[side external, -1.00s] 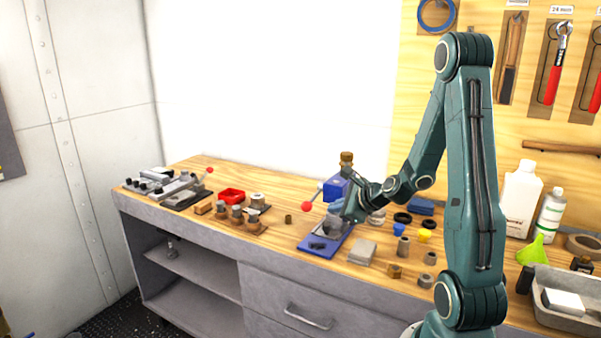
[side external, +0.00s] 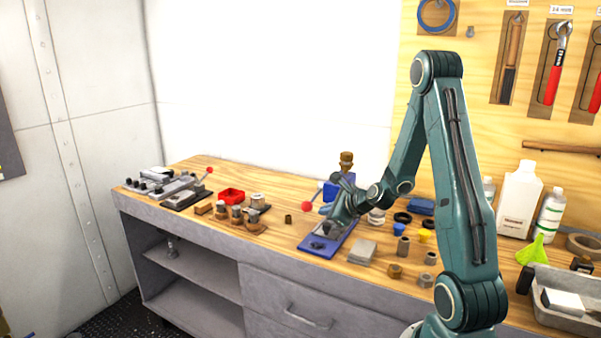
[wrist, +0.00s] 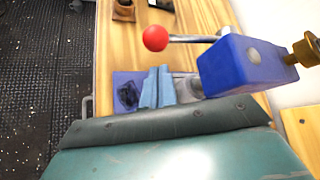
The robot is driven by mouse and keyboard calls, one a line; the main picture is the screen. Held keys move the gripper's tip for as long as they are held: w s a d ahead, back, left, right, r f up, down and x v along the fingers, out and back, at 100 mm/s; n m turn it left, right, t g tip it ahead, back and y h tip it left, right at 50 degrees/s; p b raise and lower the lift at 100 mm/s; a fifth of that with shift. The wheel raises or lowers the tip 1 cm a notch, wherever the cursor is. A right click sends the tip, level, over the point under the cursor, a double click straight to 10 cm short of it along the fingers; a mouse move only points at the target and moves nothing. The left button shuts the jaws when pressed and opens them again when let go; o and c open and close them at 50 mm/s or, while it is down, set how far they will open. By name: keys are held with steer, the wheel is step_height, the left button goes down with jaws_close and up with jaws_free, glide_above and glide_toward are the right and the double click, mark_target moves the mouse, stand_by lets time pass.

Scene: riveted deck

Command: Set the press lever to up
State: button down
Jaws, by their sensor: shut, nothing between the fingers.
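The press has a blue base plate (side external: 313,245) and a blue head (side external: 331,187) on the bench. Its lever, a thin metal rod with a red ball (side external: 305,205), slopes down and left from the head in the side view. In the wrist view, the red ball (wrist: 155,38) and rod stick out left of the blue head (wrist: 240,66). My gripper (wrist: 158,72) has its pale blue fingers together and empty. It is over the base plate, below and close to the lever; I cannot tell whether it touches. In the side view, my gripper (side external: 324,210) is just right of the ball.
Wooden holders with metal parts (side external: 240,216) and a red tray (side external: 231,196) lie left of the press. A grey block (side external: 362,251) and several small cylinders stand to the right. Bottles (side external: 518,200) stand farther right. The bench's front edge is close to the base plate.

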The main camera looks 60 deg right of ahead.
steer(key=shift+x, duration=2.35)
steer(key=shift+a+r+m+y, duration=0.1)
steer(key=shift+r+m+y, duration=0.2)
steer(key=shift+r, duration=0.25)
step_height(320, 180, up, 10)
steer(key=d, duration=0.3)
steer(key=shift+y, duration=0.3)
steer(key=shift+w+r, duration=0.1)
steer(key=shift+r, duration=0.1)
steer(key=shift+r, duration=0.1)
